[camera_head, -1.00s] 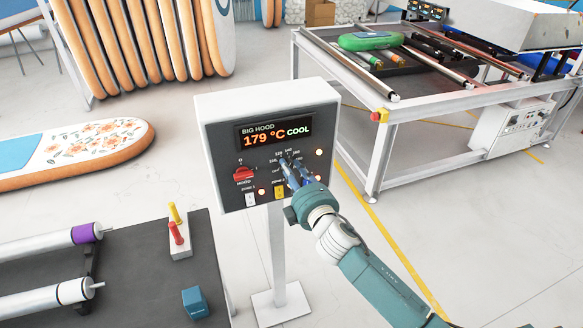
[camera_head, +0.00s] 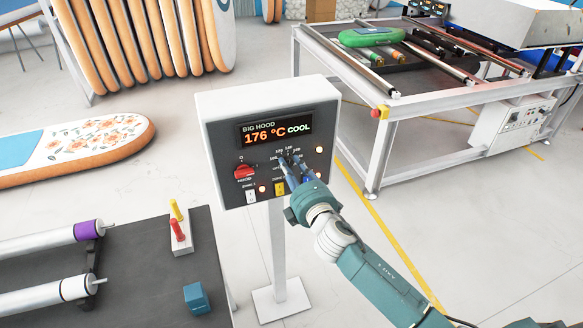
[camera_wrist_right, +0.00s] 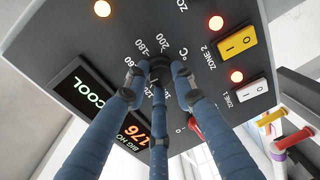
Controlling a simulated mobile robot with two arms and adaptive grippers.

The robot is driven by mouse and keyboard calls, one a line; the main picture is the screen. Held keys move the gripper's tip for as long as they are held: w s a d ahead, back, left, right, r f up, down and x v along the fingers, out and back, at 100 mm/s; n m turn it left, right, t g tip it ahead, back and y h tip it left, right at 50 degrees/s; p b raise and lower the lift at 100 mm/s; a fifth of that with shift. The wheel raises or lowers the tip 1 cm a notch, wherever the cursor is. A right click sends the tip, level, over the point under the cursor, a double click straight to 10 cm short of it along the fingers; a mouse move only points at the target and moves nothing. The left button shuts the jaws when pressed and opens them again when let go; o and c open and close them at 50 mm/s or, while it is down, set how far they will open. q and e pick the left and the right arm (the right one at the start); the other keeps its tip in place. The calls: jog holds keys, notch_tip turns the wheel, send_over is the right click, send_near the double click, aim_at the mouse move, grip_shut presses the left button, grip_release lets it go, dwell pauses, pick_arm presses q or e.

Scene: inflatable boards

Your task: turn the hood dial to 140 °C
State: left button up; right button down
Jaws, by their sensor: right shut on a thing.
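The control box (camera_head: 215,128) stands on a white post, with a dark front panel. Its display (camera_head: 274,132) reads BIG HOOD, 176 °C and COOL. The black hood dial (camera_wrist_right: 160,66) is ringed by a printed temperature scale. My right gripper (camera_head: 291,170) reaches the panel from the lower right, its blue fingers closed around the dial. In the right wrist view the gripper (camera_wrist_right: 159,86) has its three fingertips on the dial and hides its pointer. My left gripper is out of view.
The panel also bears a red HOOD switch (camera_head: 245,171), a white zone switch (camera_head: 251,196) and a yellow one (camera_wrist_right: 235,42), plus lit orange lamps. A dark table (camera_head: 150,262) with rollers stands at lower left. A white-framed machine (camera_head: 340,66) stands behind at right.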

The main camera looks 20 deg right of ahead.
jog(key=c, duration=1.4)
grip_release()
jog(key=shift+c, duration=0.2)
jog(key=s, duration=1.2)
jog(key=shift+d+r, duration=0.25)
jog(key=shift+r, duration=0.2)
